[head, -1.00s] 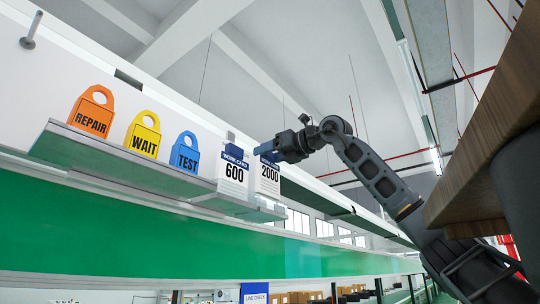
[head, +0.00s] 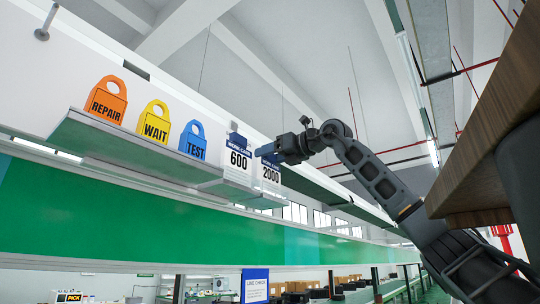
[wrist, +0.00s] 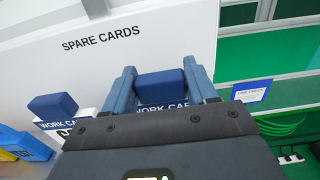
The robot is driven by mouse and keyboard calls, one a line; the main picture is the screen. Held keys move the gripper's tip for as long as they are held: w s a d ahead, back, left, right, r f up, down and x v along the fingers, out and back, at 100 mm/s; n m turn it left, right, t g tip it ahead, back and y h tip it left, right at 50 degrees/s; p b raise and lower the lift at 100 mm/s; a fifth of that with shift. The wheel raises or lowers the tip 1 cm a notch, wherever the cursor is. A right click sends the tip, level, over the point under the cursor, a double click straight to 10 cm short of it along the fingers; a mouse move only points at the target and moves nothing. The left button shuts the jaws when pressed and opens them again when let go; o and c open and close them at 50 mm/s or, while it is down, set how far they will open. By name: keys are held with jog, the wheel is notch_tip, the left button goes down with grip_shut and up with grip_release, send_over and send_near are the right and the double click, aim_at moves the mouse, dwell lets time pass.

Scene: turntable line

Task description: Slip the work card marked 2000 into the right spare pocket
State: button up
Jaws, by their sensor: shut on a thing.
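The work card marked 2000 (head: 271,175) is white with a blue header, at the right end of the shelf in the head view. My gripper (head: 266,150) is at its top. In the wrist view its blue top block (wrist: 160,86) sits between the two fingers, which are shut on it. The similar card marked 600 (head: 238,161) stands close to its left, its blue block also in the wrist view (wrist: 53,106). The right spare pocket cannot be made out. The wall label SPARE CARDS (wrist: 101,39) shows beyond the fingers.
Orange REPAIR (head: 106,102), yellow WAIT (head: 155,128) and blue TEST (head: 194,143) tags stand along the shelf (head: 140,152). A brown wooden edge (head: 490,120) is close on the right. A LINE CHECK sign (head: 255,286) is lower down.

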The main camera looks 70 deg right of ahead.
jog(key=o, duration=1.5)
jog(key=b+v, duration=0.2)
jog(key=v, duration=0.6)
jog(key=shift+b, duration=0.35)
jog(key=shift+d, duration=0.1)
